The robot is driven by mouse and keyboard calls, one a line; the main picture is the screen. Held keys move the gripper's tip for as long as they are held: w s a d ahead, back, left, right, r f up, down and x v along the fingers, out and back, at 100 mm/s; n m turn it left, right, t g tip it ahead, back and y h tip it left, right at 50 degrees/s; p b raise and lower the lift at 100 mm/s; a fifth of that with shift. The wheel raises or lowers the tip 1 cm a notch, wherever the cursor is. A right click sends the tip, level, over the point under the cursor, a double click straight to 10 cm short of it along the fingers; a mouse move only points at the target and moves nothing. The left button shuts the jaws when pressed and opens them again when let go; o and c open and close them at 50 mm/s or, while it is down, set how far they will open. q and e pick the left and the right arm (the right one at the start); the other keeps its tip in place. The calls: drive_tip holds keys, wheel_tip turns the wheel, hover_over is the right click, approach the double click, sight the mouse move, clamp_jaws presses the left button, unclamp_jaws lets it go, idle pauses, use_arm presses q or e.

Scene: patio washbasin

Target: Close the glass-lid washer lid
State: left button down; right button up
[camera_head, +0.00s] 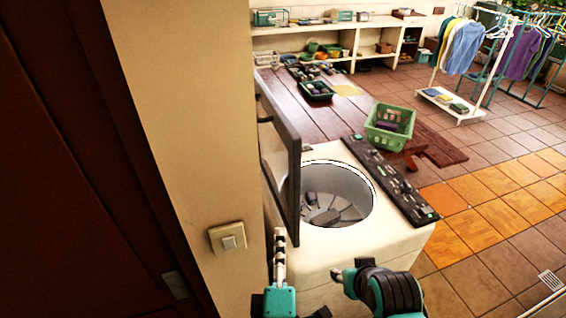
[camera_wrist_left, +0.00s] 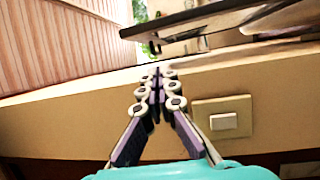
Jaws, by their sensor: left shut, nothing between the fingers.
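The white washer (camera_head: 350,255) stands beside the wall with its round drum opening uncovered. Its dark-framed glass lid (camera_head: 280,150) stands open, roughly upright, at the left side of the opening. My left gripper (camera_head: 280,236) is shut and empty, close to the lid's near lower corner, by the wall; I cannot tell whether it touches the lid. In the left wrist view the closed fingers (camera_wrist_left: 158,75) point toward the wall top, and the lid's dark edge (camera_wrist_left: 220,25) crosses the upper right. My right gripper (camera_head: 345,277) shows partly in front of the washer; its fingers are unclear.
The beige wall with a light switch (camera_head: 228,236) is close on the left. A dark control panel (camera_head: 390,180) runs along the washer's right side. A green basket (camera_head: 390,127) stands behind it. Tiled floor (camera_head: 480,225) is clear on the right.

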use_arm(q)
drive_tip(key=w+d+f+n+g+y+b, duration=0.1)
drive_tip(key=w+d, duration=0.1)
drive_tip(key=w, duration=1.7)
drive_tip(key=shift+w+f+n+y, duration=0.3)
drive_tip(key=shift+w+f+y, duration=0.05)
drive_tip(key=shift+y, duration=0.05)
use_arm(e)
drive_tip(key=shift+f, duration=0.4)
